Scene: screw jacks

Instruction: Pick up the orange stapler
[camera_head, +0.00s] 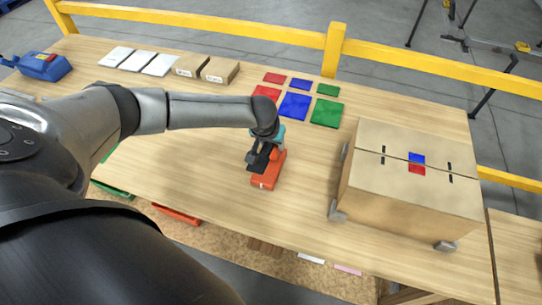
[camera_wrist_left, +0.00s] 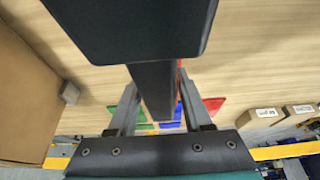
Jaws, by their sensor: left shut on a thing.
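The orange stapler (camera_head: 267,173) is at the middle of the wooden table in the head view, with its orange body partly covered by my gripper. My left gripper (camera_head: 263,157) comes down over its far part and is shut on it. I cannot tell whether the stapler touches the table or is slightly raised. In the left wrist view, my gripper's fingers (camera_wrist_left: 152,100) stand on both sides of a dark part, and little orange shows there. My right gripper is in neither view.
A large cardboard box (camera_head: 412,185) stands to the right. Red, blue and green squares (camera_head: 295,106) lie behind the stapler, with small cartons (camera_head: 219,70) and white packets (camera_head: 160,64) farther left. A blue tool (camera_head: 42,66) is at the far left. A yellow rail (camera_head: 430,64) runs behind.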

